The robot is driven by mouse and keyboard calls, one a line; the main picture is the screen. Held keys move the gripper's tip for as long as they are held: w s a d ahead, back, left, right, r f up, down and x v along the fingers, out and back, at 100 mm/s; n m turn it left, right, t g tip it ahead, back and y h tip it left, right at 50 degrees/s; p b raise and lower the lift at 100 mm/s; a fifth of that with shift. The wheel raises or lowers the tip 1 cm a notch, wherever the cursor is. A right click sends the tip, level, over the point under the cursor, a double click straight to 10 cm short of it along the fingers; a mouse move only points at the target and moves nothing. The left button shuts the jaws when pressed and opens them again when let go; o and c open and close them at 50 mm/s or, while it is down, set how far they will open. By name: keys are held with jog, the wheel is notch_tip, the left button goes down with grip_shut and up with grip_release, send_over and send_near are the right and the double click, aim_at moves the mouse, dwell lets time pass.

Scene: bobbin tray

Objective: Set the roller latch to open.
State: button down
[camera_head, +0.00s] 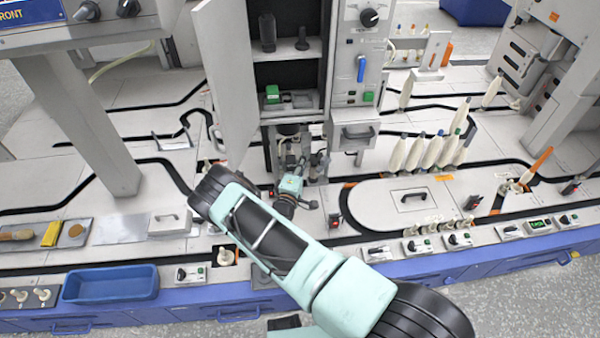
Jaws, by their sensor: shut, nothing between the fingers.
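My arm reaches from the lower right to the machine under the open cabinet. My gripper (299,163) is small in the picture and points away from me, among grey metal parts below the cabinet (291,112). It is shut and I see nothing held in it. I cannot make out a roller latch for certain; the parts around my gripper are small and partly hidden by it. A blue lever (361,68) hangs down on the grey panel right of the cabinet, below a black knob (370,17).
The cabinet door (228,80) stands open at the left of my gripper. A grey drawer box (355,134) is close on the right. Several white bobbins (430,152) stand farther right. A blue tray (110,284) lies at the front left. A grey post (92,130) rises at the left.

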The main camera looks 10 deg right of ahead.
aim_at(324, 162)
jog(key=shift+s+d, duration=1.4)
jog(key=shift+d, duration=0.05)
